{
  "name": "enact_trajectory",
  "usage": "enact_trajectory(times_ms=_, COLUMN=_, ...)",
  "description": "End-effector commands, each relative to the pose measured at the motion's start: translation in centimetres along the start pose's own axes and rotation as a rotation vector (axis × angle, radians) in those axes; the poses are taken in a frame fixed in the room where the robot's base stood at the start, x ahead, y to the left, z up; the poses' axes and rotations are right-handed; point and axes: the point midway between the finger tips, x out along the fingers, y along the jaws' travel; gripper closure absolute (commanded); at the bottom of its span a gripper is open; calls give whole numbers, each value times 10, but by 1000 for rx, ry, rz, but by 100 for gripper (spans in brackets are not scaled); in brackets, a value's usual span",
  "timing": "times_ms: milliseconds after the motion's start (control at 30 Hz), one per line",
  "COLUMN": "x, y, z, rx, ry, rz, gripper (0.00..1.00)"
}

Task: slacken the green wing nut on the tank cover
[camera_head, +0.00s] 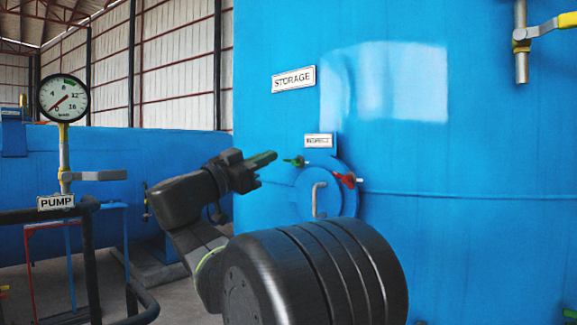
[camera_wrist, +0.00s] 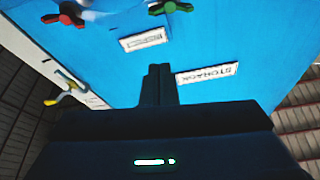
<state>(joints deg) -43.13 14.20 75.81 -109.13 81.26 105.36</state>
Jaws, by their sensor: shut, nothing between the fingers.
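The green wing nut (camera_head: 294,162) sits at the upper left of the round blue cover (camera_head: 338,197) on the blue storage tank. In the wrist view the green wing nut (camera_wrist: 170,7) is at the top edge, partly cut off. A red wing nut (camera_head: 346,180) is at the cover's upper right; it also shows in the wrist view (camera_wrist: 66,14). My gripper (camera_head: 268,157) is shut and empty, left of the green wing nut and apart from it in the head view. In the wrist view its closed fingers (camera_wrist: 160,72) point toward the tank.
A grey handle (camera_head: 319,198) stands out from the cover. A small label (camera_head: 319,141) and the STORAGE sign (camera_head: 293,79) are above. At left are a pressure gauge (camera_head: 63,97), a PUMP sign (camera_head: 56,202) and dark railings (camera_head: 92,262). A yellow-handled valve (camera_head: 522,40) is at upper right.

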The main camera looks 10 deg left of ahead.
Motion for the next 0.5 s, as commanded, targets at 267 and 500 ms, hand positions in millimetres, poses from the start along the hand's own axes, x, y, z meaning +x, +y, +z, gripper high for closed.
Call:
enact_trajectory(times_ms=267, x=41, y=0, z=-4, rx=-2, ry=2, rz=4, gripper=100)
enact_trajectory(times_ms=500, x=92, y=0, z=-4, rx=-2, ry=1, rz=4, gripper=100)
